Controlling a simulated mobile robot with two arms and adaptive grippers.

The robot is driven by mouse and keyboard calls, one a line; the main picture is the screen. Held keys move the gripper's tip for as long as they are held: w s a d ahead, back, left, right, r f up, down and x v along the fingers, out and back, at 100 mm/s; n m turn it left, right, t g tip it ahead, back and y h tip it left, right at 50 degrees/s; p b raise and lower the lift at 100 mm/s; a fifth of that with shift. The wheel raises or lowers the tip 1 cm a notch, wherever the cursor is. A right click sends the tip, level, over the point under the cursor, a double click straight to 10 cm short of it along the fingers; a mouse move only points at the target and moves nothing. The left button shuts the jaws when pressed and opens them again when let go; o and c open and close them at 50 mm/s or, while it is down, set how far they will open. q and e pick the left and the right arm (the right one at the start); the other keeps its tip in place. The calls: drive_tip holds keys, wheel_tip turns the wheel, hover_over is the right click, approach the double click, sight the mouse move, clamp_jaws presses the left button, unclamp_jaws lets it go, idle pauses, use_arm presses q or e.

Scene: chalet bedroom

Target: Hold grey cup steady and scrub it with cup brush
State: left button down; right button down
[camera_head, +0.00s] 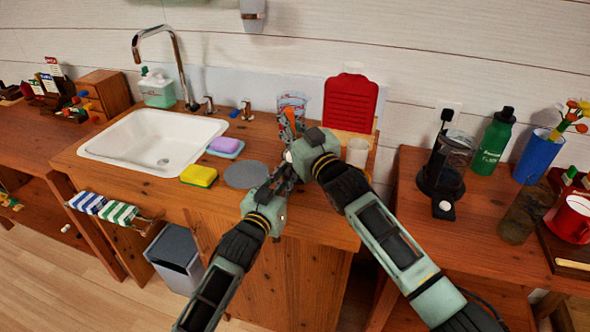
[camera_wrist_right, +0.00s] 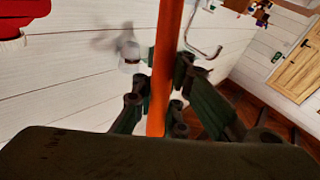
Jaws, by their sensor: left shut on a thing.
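My right gripper (camera_head: 290,142) is shut on the cup brush's orange handle (camera_wrist_right: 164,70), which runs upright between the fingers in the right wrist view. In the head view a short orange end of the brush (camera_head: 288,121) sticks up behind the gripper. My left gripper (camera_head: 284,180) is lower, close below the right one at the counter's front. It is shut on a thing that is almost wholly hidden by the fingers and the right gripper, apparently the grey cup. Whether the bristles touch the cup cannot be told.
The white sink (camera_head: 150,140) is at the left. A grey round mat (camera_head: 246,174), yellow sponge (camera_head: 199,176) and purple soap (camera_head: 224,145) lie left of my grippers. A red board (camera_head: 350,103) and pale cup (camera_head: 358,151) stand to the right. A side table holds a green bottle (camera_head: 494,142).

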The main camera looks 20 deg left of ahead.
drive_tip(key=shift+f, duration=0.35)
drive_tip(key=shift+s+r, duration=0.1)
drive_tip(key=shift+r, duration=0.65)
idle(6.7)
